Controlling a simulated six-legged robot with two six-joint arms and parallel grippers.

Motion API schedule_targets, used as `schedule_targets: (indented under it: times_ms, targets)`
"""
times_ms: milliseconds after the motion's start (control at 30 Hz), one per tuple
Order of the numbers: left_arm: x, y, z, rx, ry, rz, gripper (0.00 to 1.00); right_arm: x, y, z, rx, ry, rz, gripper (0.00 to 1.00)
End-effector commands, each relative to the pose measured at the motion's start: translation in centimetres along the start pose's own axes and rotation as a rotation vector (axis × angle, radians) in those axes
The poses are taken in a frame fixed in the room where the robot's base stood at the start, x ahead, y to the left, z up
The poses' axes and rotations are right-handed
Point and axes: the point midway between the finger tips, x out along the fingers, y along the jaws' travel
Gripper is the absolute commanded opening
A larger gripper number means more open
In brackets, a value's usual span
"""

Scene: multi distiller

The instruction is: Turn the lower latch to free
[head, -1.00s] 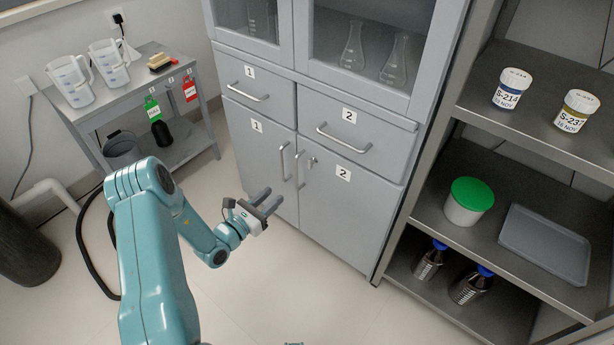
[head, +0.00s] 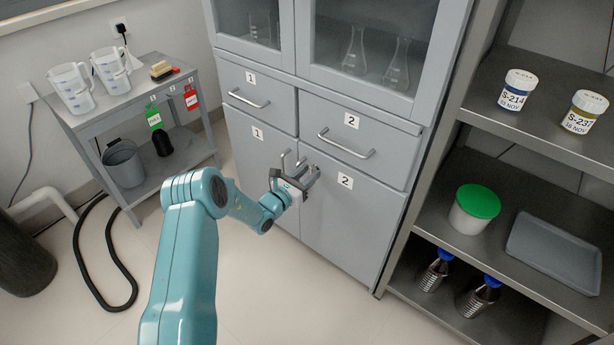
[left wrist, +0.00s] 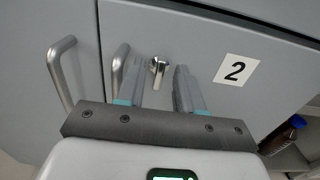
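A small metal latch (left wrist: 157,66) sits on the grey lower door 2 (left wrist: 205,40), just right of that door's handle (left wrist: 119,66) in the left wrist view. In the head view my gripper covers the latch. My left gripper (head: 303,164) is in front of the lower doors, close to door 2. In the left wrist view the gripper's fingers (left wrist: 157,84) are spread apart, with the latch showing beyond the gap between them. The fingers look empty, and I cannot tell the exact distance to the latch. My right gripper is not in view.
Lower door 1 (head: 257,160) has its own handle (left wrist: 63,70) close to the left. Drawer 2's handle (head: 345,145) juts out above my gripper. An open shelf (head: 450,245) with jars and bottles stands to the right. The floor in front is clear.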

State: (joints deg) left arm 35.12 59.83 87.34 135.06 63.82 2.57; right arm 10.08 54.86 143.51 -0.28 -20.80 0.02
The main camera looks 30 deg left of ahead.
Motion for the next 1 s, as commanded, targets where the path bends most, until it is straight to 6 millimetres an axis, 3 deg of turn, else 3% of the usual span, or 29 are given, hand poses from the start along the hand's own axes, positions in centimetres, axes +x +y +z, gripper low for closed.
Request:
schedule_targets:
  times_ms: [167, 300, 667, 1000]
  targets:
    - [0.0, 0.0, 0.0, 0.000, 0.000, 0.000, 0.36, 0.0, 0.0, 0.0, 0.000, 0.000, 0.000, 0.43]
    - [-0.1, 0.0, 0.0, 0.000, 0.001, 0.000, 0.00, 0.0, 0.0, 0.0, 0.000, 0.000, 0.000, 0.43]
    - [-0.1, 0.0, -0.1, 0.029, 0.001, -0.001, 0.00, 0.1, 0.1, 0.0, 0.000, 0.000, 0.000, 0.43]
    - [0.0, -0.1, -0.2, 0.238, 0.000, 0.000, 0.00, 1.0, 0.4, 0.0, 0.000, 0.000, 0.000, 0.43]
